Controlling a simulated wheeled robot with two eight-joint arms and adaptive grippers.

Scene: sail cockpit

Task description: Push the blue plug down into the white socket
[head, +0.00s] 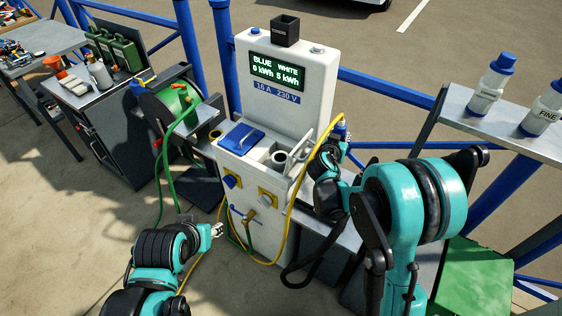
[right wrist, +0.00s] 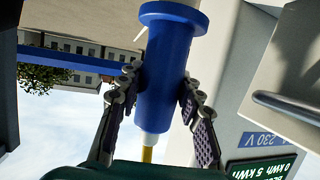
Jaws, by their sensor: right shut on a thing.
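My right gripper (head: 338,148) is shut on the blue plug (head: 341,128) to the right of the white pedestal's top tray. In the right wrist view the plug (right wrist: 165,75) sits between the purple-padded fingers (right wrist: 160,105), with its pale end at the top and the yellow cable at the bottom. In the head view the gripper hides the plug's lower end. The white socket appears to be the round, dark-centred opening (head: 281,158) in the tray, left of the plug and apart from it. My left gripper (head: 217,230) is low, left of the pedestal; its fingers are too small to read.
A blue lid (head: 241,138) lies on the tray's left part. The yellow cable (head: 309,150) arches over the tray's right side. The pedestal's display (head: 277,69) reads BLUE 0 kWh, WHITE 5 kWh. A bench with bottles (head: 492,82) stands at right, and a green hose reel (head: 168,108) at left.

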